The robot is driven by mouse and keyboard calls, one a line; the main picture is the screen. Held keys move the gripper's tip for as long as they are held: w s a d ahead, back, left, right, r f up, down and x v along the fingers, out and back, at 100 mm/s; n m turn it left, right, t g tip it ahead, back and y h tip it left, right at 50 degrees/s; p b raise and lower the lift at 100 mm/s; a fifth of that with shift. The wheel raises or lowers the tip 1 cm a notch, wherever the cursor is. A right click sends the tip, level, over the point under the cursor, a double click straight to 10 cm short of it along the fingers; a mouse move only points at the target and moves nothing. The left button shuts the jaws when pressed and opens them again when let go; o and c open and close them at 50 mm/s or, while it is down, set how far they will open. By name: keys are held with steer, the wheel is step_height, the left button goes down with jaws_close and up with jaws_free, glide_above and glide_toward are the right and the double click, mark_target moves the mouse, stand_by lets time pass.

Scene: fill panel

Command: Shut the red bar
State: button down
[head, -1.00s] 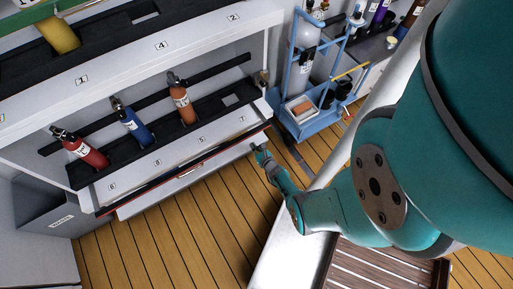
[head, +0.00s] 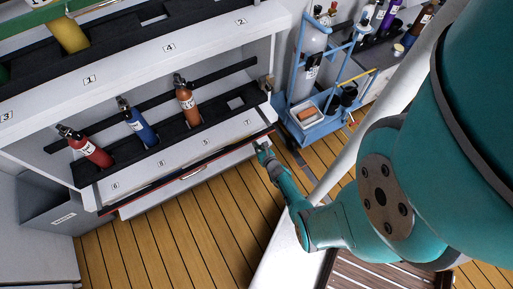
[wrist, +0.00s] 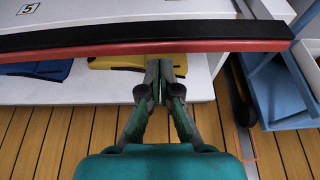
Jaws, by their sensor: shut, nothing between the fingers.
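The red bar (wrist: 200,47) runs across the top of the wrist view, with a black upper face and a red front face. In the head view the bar (head: 230,150) shows as a thin dark and red strip along the front of the lower shelf, in front of the numbered ledge. My gripper (wrist: 159,68) is shut and empty, its fingertips at the lower edge of the bar, right of its middle. I cannot tell whether they touch it. In the head view my gripper (head: 262,149) is near the bar's right end.
Red (head: 90,150), blue (head: 138,124) and orange (head: 187,104) bottles lie in the rack above the ledge. A blue cart (head: 318,130) stands to the right. A grey bin (head: 60,212) is at the left. Yellow (wrist: 115,63) and blue (wrist: 40,70) pieces show below the bar. Wooden floor lies in front.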

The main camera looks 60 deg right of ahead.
steer(key=shift+r, duration=0.4)
